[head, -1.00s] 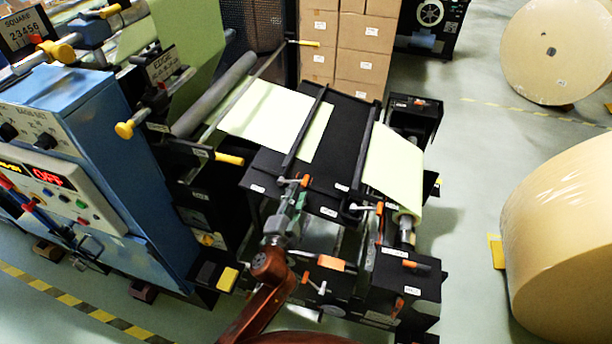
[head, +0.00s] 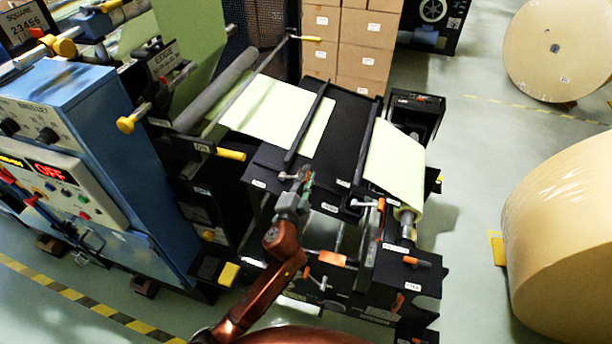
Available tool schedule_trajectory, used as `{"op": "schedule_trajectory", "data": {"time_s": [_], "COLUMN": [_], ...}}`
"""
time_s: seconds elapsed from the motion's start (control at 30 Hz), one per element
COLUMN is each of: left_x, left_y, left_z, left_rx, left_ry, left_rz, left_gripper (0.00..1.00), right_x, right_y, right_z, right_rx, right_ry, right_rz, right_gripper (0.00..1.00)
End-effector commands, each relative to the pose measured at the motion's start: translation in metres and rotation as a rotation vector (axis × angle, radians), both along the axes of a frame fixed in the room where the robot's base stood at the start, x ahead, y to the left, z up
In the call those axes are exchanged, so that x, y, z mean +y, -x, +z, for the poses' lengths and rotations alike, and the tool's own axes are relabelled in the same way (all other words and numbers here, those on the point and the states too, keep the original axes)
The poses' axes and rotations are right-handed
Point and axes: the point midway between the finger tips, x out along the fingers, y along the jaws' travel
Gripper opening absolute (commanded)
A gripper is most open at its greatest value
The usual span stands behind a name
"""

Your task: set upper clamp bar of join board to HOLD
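The join board (head: 345,130) is a black table in the middle of the head view, with two dark bars across it. The left clamp bar (head: 309,122) lies over a pale green sheet; the right clamp bar (head: 366,140) lies by a second sheet. I cannot tell from labels which is upper. My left gripper (head: 304,182) is at the near end of the left bar, over its small lever (head: 286,176). The lever's orange tip is hidden behind the gripper. Whether the fingers are closed on it is unclear. The right bar's lever has an orange tip (head: 381,205). My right gripper is not in view.
A blue control cabinet (head: 150,200) with a red display stands left. Pale green web sheets (head: 270,110) (head: 396,160) lie on both sides of the board. More orange-tipped handles (head: 332,258) sit below it. Large kraft rolls (head: 565,240) stand right, with open floor between.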

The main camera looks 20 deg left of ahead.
Motion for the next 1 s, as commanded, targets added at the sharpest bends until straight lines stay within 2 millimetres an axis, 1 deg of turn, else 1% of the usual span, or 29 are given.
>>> {"op": "schedule_trajectory", "data": {"time_s": [0.03,0.2,0.23,0.67,0.7,0.87,1.0], "left_x": [0.0003,0.0005,0.0005,0.0006,0.0045,0.0007,-0.0041], "left_y": [0.0001,0.0002,0.0002,0.0003,0.0002,-0.0002,-0.0019], "left_z": [-0.0001,-0.0001,-0.0001,-0.0003,-0.0001,0.0013,0.0056], "left_rx": [0.000,0.001,0.001,0.001,0.000,0.001,0.003], "left_ry": [0.000,0.000,0.000,0.000,-0.002,0.013,0.057], "left_rz": [0.000,0.001,0.001,0.001,0.001,0.001,-0.007], "left_gripper": [0.12,0.01,0.00,0.00,0.00,0.00,0.00], "right_x": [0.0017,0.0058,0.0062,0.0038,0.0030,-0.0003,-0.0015], "right_y": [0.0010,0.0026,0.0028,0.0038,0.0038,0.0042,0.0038], "right_z": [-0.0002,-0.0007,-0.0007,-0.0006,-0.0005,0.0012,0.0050], "right_rx": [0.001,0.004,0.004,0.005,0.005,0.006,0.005], "right_ry": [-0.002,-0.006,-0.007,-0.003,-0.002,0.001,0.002], "right_rz": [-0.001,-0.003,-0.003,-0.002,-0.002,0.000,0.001], "right_gripper": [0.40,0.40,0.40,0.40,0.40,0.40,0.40]}}
